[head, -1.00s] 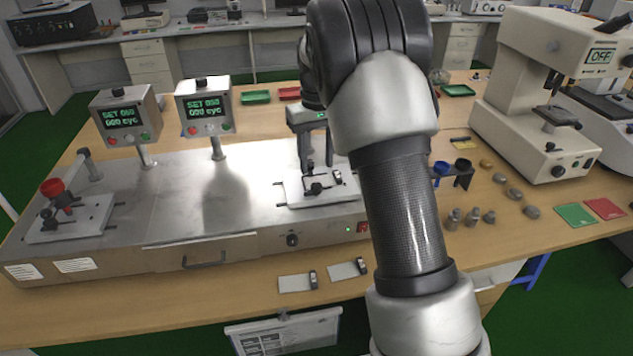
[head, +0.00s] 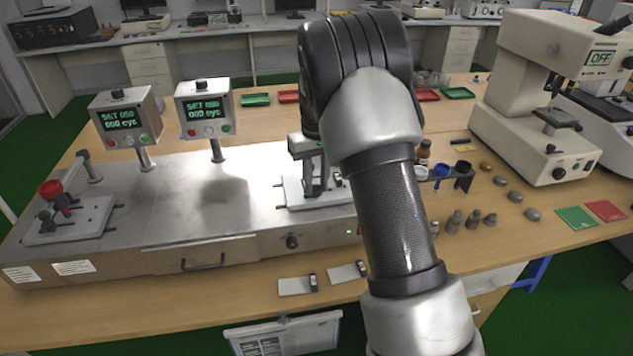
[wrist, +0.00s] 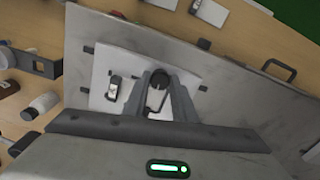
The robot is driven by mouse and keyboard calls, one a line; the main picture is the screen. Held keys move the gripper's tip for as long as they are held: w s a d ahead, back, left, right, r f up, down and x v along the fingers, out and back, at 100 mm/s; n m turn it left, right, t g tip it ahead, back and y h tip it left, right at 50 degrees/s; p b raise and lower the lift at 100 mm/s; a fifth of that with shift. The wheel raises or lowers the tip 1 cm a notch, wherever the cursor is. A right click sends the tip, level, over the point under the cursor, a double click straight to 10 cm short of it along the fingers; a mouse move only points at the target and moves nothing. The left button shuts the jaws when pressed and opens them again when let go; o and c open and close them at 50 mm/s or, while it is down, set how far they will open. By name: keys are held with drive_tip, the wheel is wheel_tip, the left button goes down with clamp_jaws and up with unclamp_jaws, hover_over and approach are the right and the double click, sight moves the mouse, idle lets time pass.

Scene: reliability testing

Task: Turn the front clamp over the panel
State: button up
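A metal test bench carries two clamp stations. The right one has a white plate (head: 291,193), which also shows in the wrist view (wrist: 190,76). A dark clamp part (wrist: 159,80) stands over this plate, and a small dark-and-white block (wrist: 113,88) sits beside it. My gripper (head: 315,187) points down over the plate. In the wrist view its two fingers (wrist: 160,92) stand apart on either side of the clamp part. I cannot tell whether they press on it. In the head view the fingers largely hide this clamp. The left station (head: 70,220) has a clamp with a red knob (head: 50,188).
Two control boxes (head: 126,117) (head: 205,108) on posts rise from the bench behind. To the right are a holder with dark and blue rings (head: 463,168), metal weights (head: 472,220) and a microscope (head: 535,100). The bench top between the stations is clear.

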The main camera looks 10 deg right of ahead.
sight(316, 187)
idle(0.3)
drive_tip(key=m+p, duration=0.2)
drive_tip(key=m, duration=0.2)
drive_tip(key=shift+r+m, duration=0.15)
drive_tip(key=shift+m, duration=0.25)
drive_tip(key=m+p, duration=0.1)
drive_tip(key=m, duration=0.3)
drive_tip(key=shift+m+p, duration=0.3)
drive_tip(key=shift+p, duration=0.05)
drive_tip(key=m+p, duration=0.1)
drive_tip(key=m, duration=0.3)
drive_tip(key=shift+m+p, duration=0.75)
drive_tip(key=shift+m, duration=1.45)
drive_tip(key=o, duration=1)
wheel_tip(316, 187, up, 17)
drive_tip(key=shift+r, duration=0.1)
